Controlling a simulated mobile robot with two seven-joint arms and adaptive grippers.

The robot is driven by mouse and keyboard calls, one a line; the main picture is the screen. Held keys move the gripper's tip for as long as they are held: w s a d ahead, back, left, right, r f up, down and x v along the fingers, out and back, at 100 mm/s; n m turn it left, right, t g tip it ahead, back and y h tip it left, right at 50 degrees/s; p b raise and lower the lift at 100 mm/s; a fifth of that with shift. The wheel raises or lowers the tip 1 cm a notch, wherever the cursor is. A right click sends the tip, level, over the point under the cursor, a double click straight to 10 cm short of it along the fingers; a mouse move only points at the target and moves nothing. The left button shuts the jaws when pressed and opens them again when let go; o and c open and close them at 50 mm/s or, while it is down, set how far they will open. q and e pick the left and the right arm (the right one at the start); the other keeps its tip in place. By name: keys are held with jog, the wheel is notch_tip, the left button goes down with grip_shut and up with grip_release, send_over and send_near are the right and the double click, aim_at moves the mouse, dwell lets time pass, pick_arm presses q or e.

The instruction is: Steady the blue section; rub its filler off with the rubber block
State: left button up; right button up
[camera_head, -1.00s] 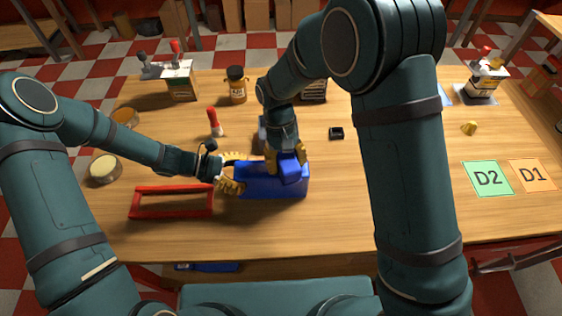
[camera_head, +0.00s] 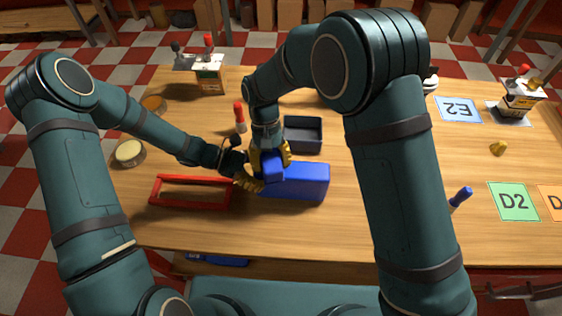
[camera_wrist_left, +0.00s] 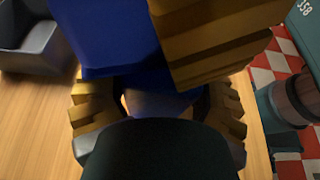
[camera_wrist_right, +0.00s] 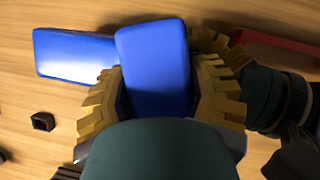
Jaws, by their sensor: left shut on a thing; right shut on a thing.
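The blue section (camera_head: 305,182), a long blue block, lies on the table near the front middle. My left gripper (camera_head: 248,181) is shut on its left end. My right gripper (camera_head: 270,156) is above that end, shut on a blue block (camera_head: 272,170), which I take as the rubber block. In the right wrist view this block (camera_wrist_right: 155,62) sits between the yellow fingers and overlaps the section (camera_wrist_right: 70,55). I cannot tell whether the two touch. The left wrist view shows blue (camera_wrist_left: 110,40) close up, with the right gripper's fingers in front. No filler can be made out.
A red frame (camera_head: 192,206) lies just left of the section. A dark grey tray (camera_head: 303,148) is behind it, and a red-handled tool (camera_head: 240,118) stands behind the left gripper. Green card D2 (camera_head: 513,202) lies right. The table right of the section is partly hidden by my right arm.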

pick_arm(q)
jog(key=shift+d, duration=0.1)
pick_arm(e)
jog(key=shift+a, duration=0.55)
jog(key=shift+d+r, duration=0.2)
jog(key=shift+r, duration=3.9)
pick_arm(q)
jog(key=o, duration=1.3)
jog(key=shift+o, duration=0.2)
jog(key=v, duration=1.2)
pick_arm(e)
jog(key=shift+s, duration=0.1)
